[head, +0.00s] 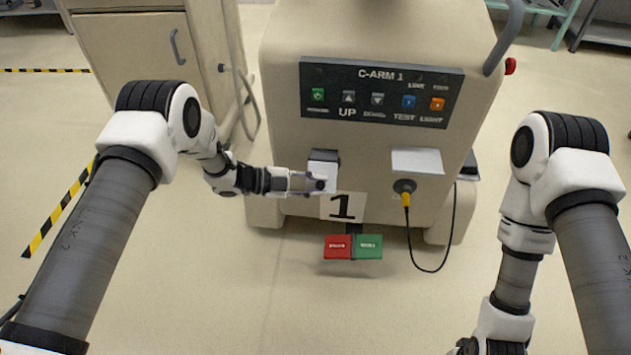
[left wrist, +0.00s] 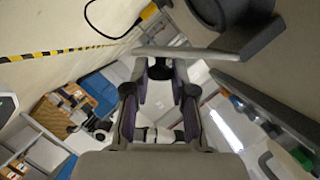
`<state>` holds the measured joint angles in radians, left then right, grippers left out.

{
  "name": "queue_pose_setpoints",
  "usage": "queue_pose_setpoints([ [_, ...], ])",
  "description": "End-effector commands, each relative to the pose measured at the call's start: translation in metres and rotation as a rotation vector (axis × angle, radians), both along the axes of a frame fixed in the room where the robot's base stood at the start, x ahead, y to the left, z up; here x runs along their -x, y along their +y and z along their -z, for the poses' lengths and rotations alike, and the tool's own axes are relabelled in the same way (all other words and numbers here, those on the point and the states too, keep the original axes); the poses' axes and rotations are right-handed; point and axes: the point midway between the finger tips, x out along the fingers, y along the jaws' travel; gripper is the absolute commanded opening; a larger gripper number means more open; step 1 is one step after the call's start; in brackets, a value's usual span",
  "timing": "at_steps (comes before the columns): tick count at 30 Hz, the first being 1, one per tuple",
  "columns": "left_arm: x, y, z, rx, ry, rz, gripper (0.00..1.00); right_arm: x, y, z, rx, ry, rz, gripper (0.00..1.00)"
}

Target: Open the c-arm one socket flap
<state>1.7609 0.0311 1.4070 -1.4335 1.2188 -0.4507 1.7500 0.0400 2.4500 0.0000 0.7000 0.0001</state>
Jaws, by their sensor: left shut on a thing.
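The C-arm 1 cart (head: 285,110) stands ahead, its panel reading C-ARM 1. The left socket flap (head: 322,170) is a pale plate on its front, below a dark strip. My left gripper (head: 308,183) is shut on the flap's edge. In the left wrist view the flap (left wrist: 195,53) is a thin plate seen nearly edge-on across my fingertips (left wrist: 167,70). It stands out from the cart face, and a dark round socket (left wrist: 228,12) shows beyond it. How far it is swung is hard to tell. My right gripper (head: 484,347) is cut off at the bottom edge.
Right of the flap, a second pale flap (head: 417,161) sits above a socket with a yellow plug (head: 406,200) and hanging black cable. Red (head: 338,246) and green (head: 368,246) pedals lie below. Another cart (head: 135,60) stands left. Floor in front is clear.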

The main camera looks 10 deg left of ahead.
Motion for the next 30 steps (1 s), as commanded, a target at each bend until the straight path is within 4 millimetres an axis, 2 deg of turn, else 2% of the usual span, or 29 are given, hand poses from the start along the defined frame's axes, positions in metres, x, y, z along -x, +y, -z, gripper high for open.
queue_pose_setpoints([
  [3, 0.002, -0.001, -0.01, -0.001, 0.084, 0.002, 0.0, 0.0, 0.0, -0.014, 0.0, 0.0, 0.0, 0.4],
  [12, 0.003, -0.001, -0.023, -0.001, 0.3, 0.003, 0.0, 0.0, 0.0, -0.029, 0.0, 0.0, 0.0, 0.4],
  [21, 0.002, -0.001, -0.029, 0.0, 0.423, 0.002, 0.0, 0.0, 0.0, -0.035, 0.0, 0.0, 0.0, 0.4],
  [30, 0.002, -0.001, -0.03, 0.001, 0.445, 0.001, 0.0, 0.0, 0.0, -0.035, 0.0, 0.0, 0.0, 0.4],
])
